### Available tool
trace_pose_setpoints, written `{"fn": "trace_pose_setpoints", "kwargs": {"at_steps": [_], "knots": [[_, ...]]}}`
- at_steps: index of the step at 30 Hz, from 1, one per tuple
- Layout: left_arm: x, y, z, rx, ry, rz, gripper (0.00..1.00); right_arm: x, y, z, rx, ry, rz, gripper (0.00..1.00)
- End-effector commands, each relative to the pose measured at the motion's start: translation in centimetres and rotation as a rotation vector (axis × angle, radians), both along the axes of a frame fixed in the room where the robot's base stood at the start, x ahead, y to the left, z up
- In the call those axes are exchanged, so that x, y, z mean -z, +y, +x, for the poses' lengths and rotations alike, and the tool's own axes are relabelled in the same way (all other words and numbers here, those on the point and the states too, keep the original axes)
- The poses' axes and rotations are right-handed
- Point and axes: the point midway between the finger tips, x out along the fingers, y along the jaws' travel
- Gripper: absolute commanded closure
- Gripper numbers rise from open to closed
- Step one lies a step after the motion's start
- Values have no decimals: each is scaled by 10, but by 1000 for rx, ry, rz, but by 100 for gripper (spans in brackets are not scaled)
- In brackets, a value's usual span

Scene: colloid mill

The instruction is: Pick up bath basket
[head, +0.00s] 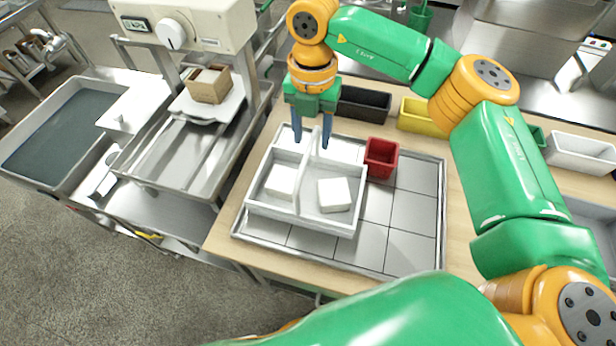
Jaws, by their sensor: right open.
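The bath basket (302,221) appears to be the light grey, open box with a middle divider, standing on a tiled metal tray (402,245) on the wooden table. A white block (335,194) lies in its right compartment and another white block (281,182) in its left one. My right gripper (311,142) points down at the far end of the basket. Its two blue fingers are apart, one on each side of the far part of the divider. I cannot tell whether they touch it. My left gripper is not in view.
A red bin (381,158) stands on the tray, close right of the basket. Black (363,104), yellow (424,116) and white (581,153) bins line the table's back. Left are a machine with a cardboard box (209,84) and a water-filled sink (58,138). The tray's front right is clear.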

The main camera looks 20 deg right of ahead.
Motion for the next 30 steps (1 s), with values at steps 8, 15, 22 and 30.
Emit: {"fn": "trace_pose_setpoints", "kwargs": {"at_steps": [8, 15, 22, 30], "knots": [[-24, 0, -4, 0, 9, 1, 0, 42, 6, 1, -2, 1, 0, 50], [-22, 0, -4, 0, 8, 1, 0, 45, 6, 2, -2, -1, 1, 61], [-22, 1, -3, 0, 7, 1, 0, 45, 6, 2, -2, -1, 1, 100], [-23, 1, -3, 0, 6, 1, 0, 44, 6, 2, -2, -1, 0, 100]]}}
